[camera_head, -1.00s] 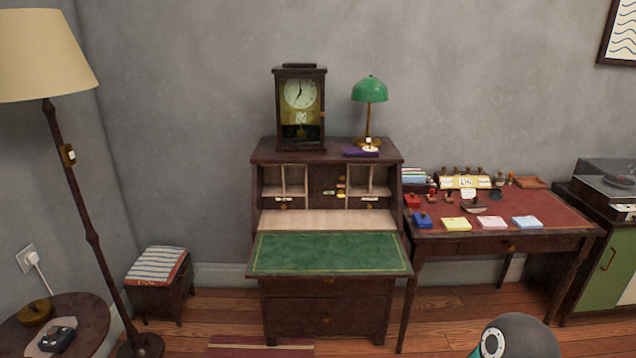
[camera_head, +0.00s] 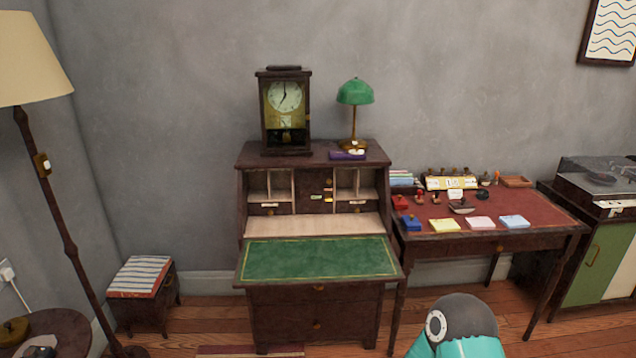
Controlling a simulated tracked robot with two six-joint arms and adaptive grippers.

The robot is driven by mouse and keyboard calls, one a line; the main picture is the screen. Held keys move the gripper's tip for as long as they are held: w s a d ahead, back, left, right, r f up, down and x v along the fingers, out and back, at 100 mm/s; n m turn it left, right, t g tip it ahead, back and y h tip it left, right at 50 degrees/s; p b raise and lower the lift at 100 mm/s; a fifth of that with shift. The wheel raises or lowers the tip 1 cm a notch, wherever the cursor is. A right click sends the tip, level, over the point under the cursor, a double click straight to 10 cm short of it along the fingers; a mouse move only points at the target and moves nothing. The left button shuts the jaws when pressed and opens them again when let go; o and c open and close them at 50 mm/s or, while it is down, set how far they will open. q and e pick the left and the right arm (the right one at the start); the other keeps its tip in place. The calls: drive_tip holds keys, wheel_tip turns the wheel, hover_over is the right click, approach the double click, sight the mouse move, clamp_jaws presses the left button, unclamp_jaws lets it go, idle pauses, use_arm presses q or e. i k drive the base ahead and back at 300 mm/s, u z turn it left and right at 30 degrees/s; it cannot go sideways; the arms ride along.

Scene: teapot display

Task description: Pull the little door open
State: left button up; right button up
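A dark wooden writing desk (camera_head: 290,310) stands against the wall with its green-topped writing flap (camera_head: 318,260) folded down. Between its pigeonholes is a small dark centre panel (camera_head: 315,186) with a tiny knob and small coloured labels; it looks like a little door and appears closed. At the right edge, a cabinet has a green door (camera_head: 594,265) with a handle, which also looks closed. Neither of my grippers is in view. A teal and dark grey part of my arm shows at the bottom right of centre, in front of the side table and well short of the desk.
A clock (camera_head: 285,110), a green lamp (camera_head: 355,95) and a purple item (camera_head: 347,155) stand on the desk top. A red-topped table (camera_head: 540,212) with stamps and coloured pads adjoins at right. A striped stool (camera_head: 141,277) and floor lamp (camera_head: 62,225) stand left.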

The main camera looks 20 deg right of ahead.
sight(312, 186)
drive_tip(key=i, duration=0.9)
drive_tip(key=z, duration=0.05)
